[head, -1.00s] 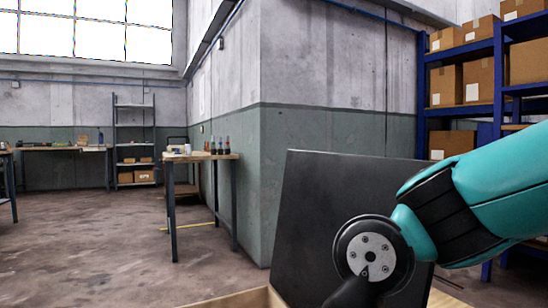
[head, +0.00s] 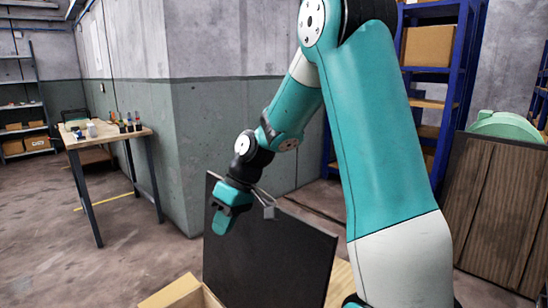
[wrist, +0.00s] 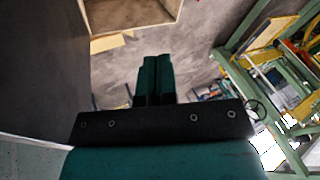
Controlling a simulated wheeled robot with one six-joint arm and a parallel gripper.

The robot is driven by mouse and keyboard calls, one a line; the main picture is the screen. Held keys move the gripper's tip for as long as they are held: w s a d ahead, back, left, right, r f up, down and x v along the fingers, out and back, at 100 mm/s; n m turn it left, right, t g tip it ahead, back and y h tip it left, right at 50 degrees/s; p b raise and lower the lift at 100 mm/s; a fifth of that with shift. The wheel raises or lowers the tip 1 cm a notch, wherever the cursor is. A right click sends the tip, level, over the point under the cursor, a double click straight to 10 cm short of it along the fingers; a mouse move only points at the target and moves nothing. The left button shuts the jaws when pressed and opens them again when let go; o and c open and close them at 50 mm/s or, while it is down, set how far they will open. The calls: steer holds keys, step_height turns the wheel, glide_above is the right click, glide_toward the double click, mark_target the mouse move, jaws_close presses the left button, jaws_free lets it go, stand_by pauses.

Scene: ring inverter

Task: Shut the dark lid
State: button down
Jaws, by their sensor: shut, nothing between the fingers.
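The dark lid (head: 265,255) is a flat black panel standing open and steeply upright at the lower middle of the head view. It rises at a light wooden box (head: 183,292), of which only a rim corner and part of the edge show. My gripper (head: 221,226) points down and overlaps the upper left part of the lid in the head view. I cannot tell whether it touches the lid. In the wrist view its two teal fingers (wrist: 155,78) are together and hold nothing. An open wooden-rimmed box (wrist: 165,22) shows beyond them at the top.
A workbench (head: 107,134) with small items stands at the left. A concrete wall corner (head: 190,120) rises behind the lid, and a blue shelf (head: 430,90) stands behind my arm. A brown slatted panel (head: 492,215) stands at the right. Floor is clear left of the box.

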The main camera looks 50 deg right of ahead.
steer(key=w+d+r+m+t+p, duration=0.1)
steer(key=d+r+p, duration=0.35)
steer(key=d, duration=0.25)
steer(key=d+r+m+p, duration=0.1)
steer(key=d+r+p, duration=0.2)
steer(key=d+p, duration=0.25)
steer(key=s+d+f+t+p, duration=0.1)
steer(key=s+d+p, duration=0.1)
steer(key=d, duration=0.5)
steer(key=s+d+f+t+p, duration=0.1)
steer(key=s+d+p, duration=0.1)
steer(key=d, duration=0.5)
steer(key=shift+y, duration=0.4)
steer(key=p+x, duration=0.2)
steer(key=x, duration=0.1)
steer(key=a+r+p+x, duration=0.1)
steer(key=x, duration=0.3)
steer(key=a+p+x, duration=0.1)
steer(key=p+x, duration=0.1)
steer(key=x, duration=0.2)
steer(key=shift+a+r+p, duration=0.15)
steer(key=shift+r+p, duration=0.05)
steer(key=shift+p, duration=0.1)
steer(key=shift+a+f, duration=0.1)
steer(key=shift+a, duration=0.3)
